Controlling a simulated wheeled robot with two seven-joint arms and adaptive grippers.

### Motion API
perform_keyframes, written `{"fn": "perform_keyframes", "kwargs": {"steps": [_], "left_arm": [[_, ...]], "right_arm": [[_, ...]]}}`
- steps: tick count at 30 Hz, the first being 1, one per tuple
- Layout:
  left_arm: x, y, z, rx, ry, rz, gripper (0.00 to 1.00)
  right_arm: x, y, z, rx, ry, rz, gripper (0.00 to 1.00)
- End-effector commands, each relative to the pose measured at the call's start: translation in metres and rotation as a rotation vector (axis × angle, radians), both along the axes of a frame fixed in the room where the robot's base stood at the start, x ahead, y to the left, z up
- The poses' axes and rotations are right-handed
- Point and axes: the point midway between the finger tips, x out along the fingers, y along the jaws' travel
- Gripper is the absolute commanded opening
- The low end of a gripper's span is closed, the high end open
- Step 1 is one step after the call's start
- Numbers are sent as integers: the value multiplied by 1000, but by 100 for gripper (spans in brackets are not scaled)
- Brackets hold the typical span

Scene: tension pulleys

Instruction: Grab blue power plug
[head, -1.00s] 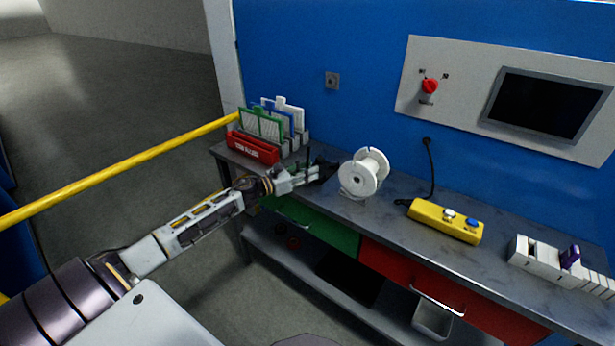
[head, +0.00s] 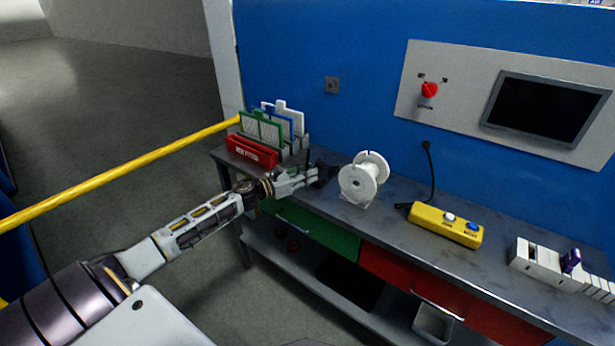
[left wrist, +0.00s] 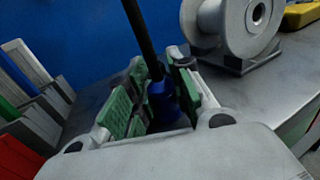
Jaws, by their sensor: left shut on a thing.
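The blue power plug (left wrist: 162,101) shows in the left wrist view between the green finger pads, with a black cable rising from its top. My left gripper (left wrist: 153,103) is shut on it. In the head view my left gripper (head: 318,177) is over the left part of the workbench, just left of the white spool; the plug is hard to make out there. The plug's lower end is hidden by the gripper. My right gripper does not show in either view.
A white spool (head: 360,182) stands on the grey bench (head: 393,224) close to the right of the gripper. A red holder (head: 251,151) and upright panels stand to its left. A yellow button box (head: 446,224) lies further right. A blue wall (head: 290,60) is behind.

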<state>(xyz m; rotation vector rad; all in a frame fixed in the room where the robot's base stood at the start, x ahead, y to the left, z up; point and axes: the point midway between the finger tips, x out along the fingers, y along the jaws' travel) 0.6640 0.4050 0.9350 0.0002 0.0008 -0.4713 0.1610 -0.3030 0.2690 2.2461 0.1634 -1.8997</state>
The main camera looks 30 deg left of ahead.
Motion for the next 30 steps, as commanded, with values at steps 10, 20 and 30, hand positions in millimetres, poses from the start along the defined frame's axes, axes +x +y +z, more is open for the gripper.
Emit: {"fn": "perform_keyframes", "kwargs": {"steps": [10,20,30], "left_arm": [[0,0,37,4,-2,-1,0],[0,0,79,3,-1,0,0],[0,0,95,0,-1,0,0]], "right_arm": [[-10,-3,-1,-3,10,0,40],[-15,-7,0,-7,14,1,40],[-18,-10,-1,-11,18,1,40]]}}
